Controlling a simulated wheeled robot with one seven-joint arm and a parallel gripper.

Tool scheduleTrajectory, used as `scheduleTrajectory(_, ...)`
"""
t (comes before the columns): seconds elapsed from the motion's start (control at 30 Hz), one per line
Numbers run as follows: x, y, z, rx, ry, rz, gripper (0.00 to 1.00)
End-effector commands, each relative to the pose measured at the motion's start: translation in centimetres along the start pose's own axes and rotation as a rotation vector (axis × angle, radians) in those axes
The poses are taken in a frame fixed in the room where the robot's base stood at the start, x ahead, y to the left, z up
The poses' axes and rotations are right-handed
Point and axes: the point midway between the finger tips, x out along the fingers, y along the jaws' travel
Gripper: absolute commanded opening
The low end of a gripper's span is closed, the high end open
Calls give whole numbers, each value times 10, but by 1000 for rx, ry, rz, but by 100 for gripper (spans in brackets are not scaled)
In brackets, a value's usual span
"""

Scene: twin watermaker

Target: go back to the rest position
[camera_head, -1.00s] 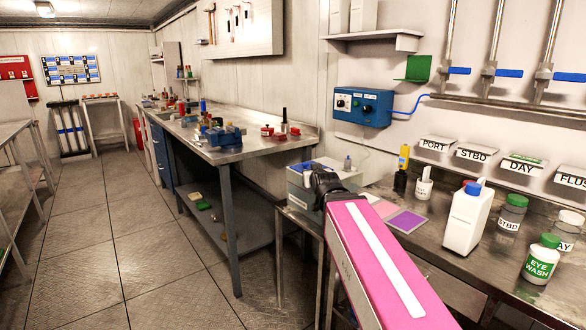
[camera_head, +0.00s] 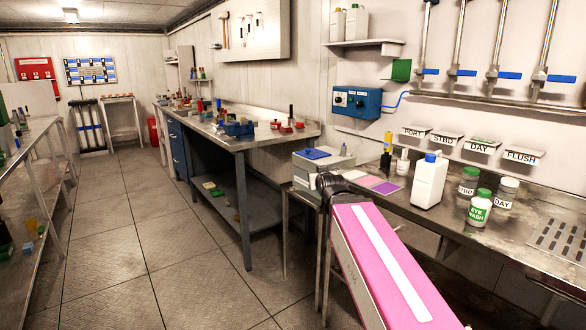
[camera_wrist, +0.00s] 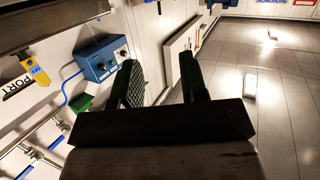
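My gripper (camera_wrist: 160,85) shows in the wrist view with its two dark fingers spread apart and nothing between them. In the head view my pink arm reaches up from the lower right, its dark end in front of the grey box with a blue lid (camera_head: 317,154) on the steel bench (camera_head: 400,198). The fingers themselves are hidden in the head view. In the wrist view the blue control box (camera_wrist: 100,58) on the wall lies left of the fingers, apart from them.
A long workbench (camera_head: 240,146) runs along the wall behind. Another bench (camera_head: 45,150) stands at the left. The floor (camera_head: 130,225) between them is clear.

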Motion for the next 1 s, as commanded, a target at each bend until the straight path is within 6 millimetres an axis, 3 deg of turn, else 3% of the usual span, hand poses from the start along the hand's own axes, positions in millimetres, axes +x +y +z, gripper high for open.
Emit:
scheduleTrajectory(0.07,0,0,0,0,0,0,40)
scheduleTrajectory(0.33,4,5,36,8,-108,1,40)
scheduleTrajectory(0.57,5,11,82,21,-249,3,40)
scheduleTrajectory(0.77,0,20,143,42,-439,9,40)
scheduleTrajectory(1.0,-33,35,258,93,-821,26,40)
